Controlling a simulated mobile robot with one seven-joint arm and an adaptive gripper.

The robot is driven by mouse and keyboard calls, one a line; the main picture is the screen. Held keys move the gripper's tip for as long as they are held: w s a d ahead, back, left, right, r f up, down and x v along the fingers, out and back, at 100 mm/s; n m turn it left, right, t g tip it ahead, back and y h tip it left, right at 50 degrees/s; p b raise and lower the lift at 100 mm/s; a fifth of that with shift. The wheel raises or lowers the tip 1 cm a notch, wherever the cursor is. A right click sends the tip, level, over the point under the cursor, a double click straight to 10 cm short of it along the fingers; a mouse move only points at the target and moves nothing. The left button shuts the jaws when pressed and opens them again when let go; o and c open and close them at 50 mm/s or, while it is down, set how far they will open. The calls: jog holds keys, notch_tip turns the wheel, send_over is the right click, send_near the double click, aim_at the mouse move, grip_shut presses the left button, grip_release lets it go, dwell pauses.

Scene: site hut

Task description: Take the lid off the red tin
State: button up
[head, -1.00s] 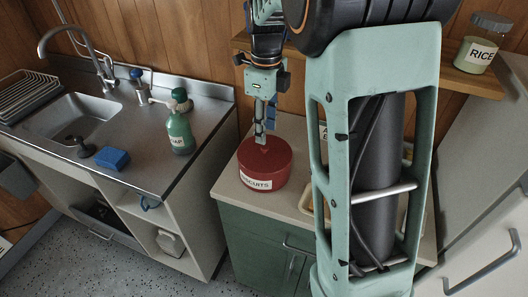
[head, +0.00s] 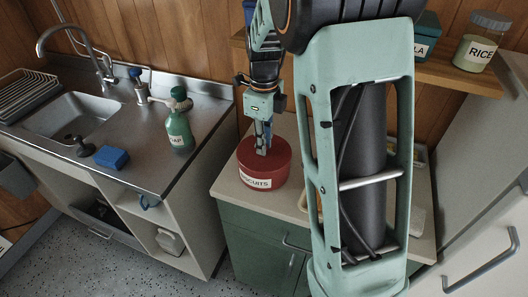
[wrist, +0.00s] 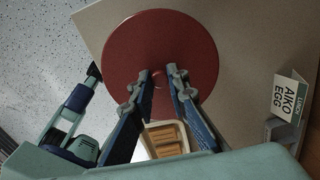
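The round red tin (head: 256,176), labelled "BISCUITS", stands upright on the cream worktop. Its red lid (wrist: 130,50) is on it and shows as a disc in the wrist view, with a small knob (wrist: 158,78) at its middle. My gripper (head: 262,152) points down at the lid from above. In the wrist view my gripper (wrist: 159,74) is open, one fingertip on each side of the knob, with a gap between them. I cannot tell whether either finger touches the knob or the lid.
A metal sink counter with a green bottle (head: 180,131) and blue sponge (head: 112,158) is left. A shelf (head: 455,76) holds a rice jar (head: 478,47).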

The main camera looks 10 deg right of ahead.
grip_shut()
jog(key=shift+r, duration=0.1)
